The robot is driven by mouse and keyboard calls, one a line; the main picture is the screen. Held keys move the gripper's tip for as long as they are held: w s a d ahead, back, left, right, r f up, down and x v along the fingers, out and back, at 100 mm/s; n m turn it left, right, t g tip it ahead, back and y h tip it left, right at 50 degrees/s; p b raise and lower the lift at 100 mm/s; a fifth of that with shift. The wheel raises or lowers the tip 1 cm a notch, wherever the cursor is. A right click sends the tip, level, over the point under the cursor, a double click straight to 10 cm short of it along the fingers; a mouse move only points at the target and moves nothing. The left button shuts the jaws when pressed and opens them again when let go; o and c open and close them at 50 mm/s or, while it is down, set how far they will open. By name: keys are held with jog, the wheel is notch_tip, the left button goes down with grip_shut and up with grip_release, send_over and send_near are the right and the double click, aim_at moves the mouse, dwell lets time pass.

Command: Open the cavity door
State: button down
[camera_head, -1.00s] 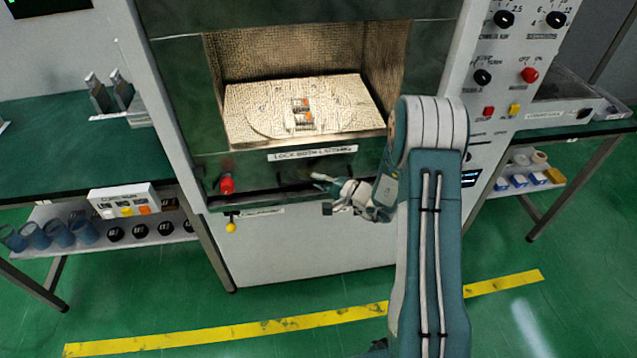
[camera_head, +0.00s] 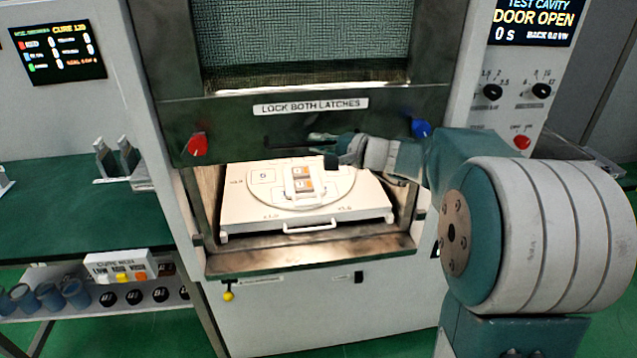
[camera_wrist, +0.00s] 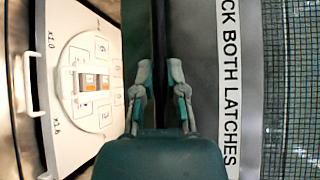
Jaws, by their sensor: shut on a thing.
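The cavity door (camera_head: 385,98), a dark green frame with a mesh window and the label "LOCK BOTH LATCHES", is raised, and the lower part of the cavity shows beneath it. My gripper (camera_head: 328,146) is shut on the dark door handle (camera_head: 290,144) at the door's lower middle.
Inside the cavity is a white tray (camera_head: 245,210) with a front handle and small orange-marked parts on a round plate. A screen (camera_head: 533,20) at upper right reads "DOOR OPEN". A green bench (camera_head: 70,215) stands at left.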

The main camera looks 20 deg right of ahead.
notch_tip(320, 180, up, 14)
jog(key=shift+r, duration=0.15)
dwell(0.3)
jog(key=c, duration=0.7)
grip_release()
jog(key=v, duration=1.1)
jog(key=shift+s+d, duration=0.25)
jog(key=shift+s, duration=0.1)
jog(key=shift+a, duration=0.1)
